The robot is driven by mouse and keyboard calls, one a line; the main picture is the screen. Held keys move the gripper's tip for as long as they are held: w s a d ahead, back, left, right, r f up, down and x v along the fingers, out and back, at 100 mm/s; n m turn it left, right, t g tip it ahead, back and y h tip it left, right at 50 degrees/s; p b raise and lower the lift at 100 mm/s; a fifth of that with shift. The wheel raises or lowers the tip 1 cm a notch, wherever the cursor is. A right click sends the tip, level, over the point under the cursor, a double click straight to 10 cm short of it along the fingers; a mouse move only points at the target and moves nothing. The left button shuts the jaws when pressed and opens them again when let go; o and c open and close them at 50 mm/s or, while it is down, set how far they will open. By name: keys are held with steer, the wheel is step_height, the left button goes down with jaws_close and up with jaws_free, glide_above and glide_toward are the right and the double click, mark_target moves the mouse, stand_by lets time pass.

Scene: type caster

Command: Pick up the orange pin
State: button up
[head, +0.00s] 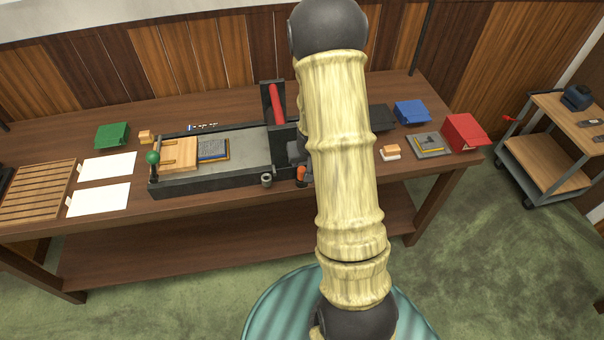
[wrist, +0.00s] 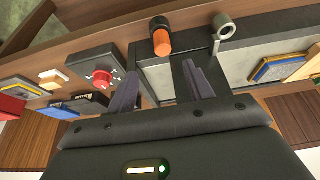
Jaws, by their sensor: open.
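The orange pin (head: 301,173) stands at the front edge of the long dark machine bed, just left of my arm in the head view. In the wrist view the orange pin (wrist: 162,42) shows as an orange cylinder with a dark part at its upper end in the picture. My gripper (wrist: 161,72) is open and empty, its two grey fingers apart. The pin lies beyond the fingertips, roughly in line with the gap between them, with no contact visible. In the head view my arm hides most of the gripper.
A grey ring-ended part (wrist: 222,30) sits beside the pin, close to one finger. A black box with a red knob (wrist: 101,79) is on the other side. A red box (head: 465,132) stands at the table's right.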

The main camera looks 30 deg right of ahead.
mark_target(303, 170)
steer(key=x, duration=0.4)
steer(key=shift+w+f+p, duration=0.1)
steer(key=shift+w+p, duration=0.1)
steer(key=shift+p, duration=0.15)
steer(key=shift+d+f, duration=0.1)
steer(key=shift+f, duration=0.3)
